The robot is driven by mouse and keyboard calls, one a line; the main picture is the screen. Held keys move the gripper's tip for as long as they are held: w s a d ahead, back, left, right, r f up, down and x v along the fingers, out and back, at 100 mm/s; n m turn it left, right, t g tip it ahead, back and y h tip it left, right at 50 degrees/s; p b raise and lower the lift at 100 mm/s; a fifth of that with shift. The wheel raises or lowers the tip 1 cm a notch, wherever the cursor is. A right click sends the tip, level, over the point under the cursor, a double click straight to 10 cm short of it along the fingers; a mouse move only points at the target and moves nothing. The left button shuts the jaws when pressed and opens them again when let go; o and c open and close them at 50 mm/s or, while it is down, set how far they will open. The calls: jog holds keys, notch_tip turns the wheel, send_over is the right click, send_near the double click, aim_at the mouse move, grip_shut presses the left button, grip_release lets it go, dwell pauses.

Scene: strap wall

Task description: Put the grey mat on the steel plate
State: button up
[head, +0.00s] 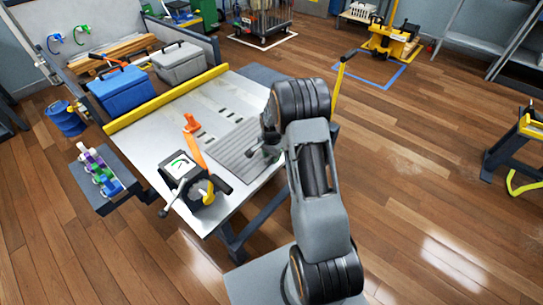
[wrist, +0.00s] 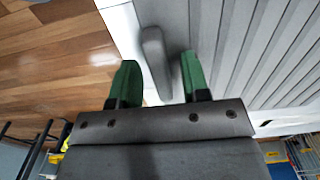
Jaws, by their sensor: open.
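The grey mat (head: 232,155) is ribbed and lies flat on the right part of the pale worktable, beside my gripper. In the wrist view its ribbed face (wrist: 280,45) fills the right side. A raised grey grip (wrist: 154,50) stands at its near edge. My gripper (wrist: 158,75) is open, its green fingers on either side of this grip; I cannot tell if they touch it. In the head view my arm hides most of the gripper and the mat's right end. A pale, slotted metal surface (head: 180,103), which looks like the steel plate, lies behind the mat.
An orange-handled tool (head: 194,142) and a black and white gauge box (head: 184,172) stand left of the mat. A yellow rail (head: 165,99) bounds the table's far left edge, with blue (head: 120,88) and grey (head: 179,63) cases behind.

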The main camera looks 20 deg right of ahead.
notch_tip(320, 180, up, 11)
jog(key=p, duration=0.2)
jog(key=s+a+r+n+t, duration=0.1)
jog(key=s+a+r+n, duration=0.5)
jog(key=r, duration=0.4)
jog(key=s+a+r+n+t, duration=0.1)
jog(key=s+a+r+n, duration=0.1)
jog(key=s, duration=0.6)
jog(key=s+a+r+n+t, duration=0.1)
jog(key=s+a+r+n, duration=0.1)
jog(key=s+n, duration=0.3)
jog(key=s, duration=0.2)
jog(key=shift+s+a, duration=0.15)
jog(key=shift+s, duration=0.2)
jog(key=shift+r, duration=0.15)
